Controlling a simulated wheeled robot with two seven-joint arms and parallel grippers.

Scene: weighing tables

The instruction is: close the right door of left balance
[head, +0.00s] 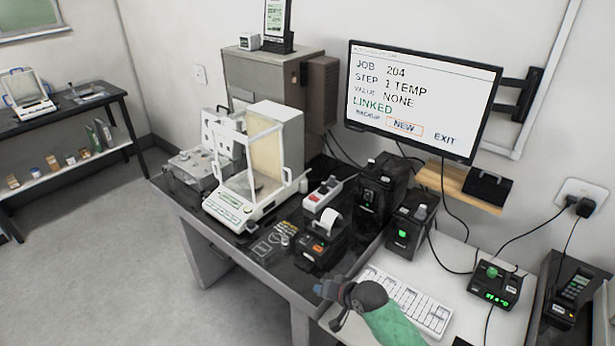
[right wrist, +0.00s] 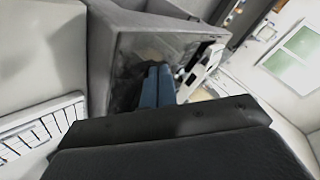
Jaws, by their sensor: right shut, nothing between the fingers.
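A white balance (head: 228,202) with a clear-sided weighing chamber stands on the dark-topped table. A tan-tinted panel shows in its chamber, and I cannot tell how far its right door stands open. A second, smaller white balance (head: 30,106) stands on the far bench at the left. My right gripper (head: 323,289) has blue fingertips, is shut and empty, and is in front of the keyboard, well to the right of and nearer than the larger balance. Its blue fingers also show in the right wrist view (right wrist: 157,88). My left gripper is not in view.
A small printer (head: 318,250), a red-switched power strip (head: 322,195) and black devices (head: 382,185) stand right of the larger balance. A white keyboard (head: 405,300) lies by my right gripper. A monitor (head: 420,98) hangs above. Open floor lies at the left.

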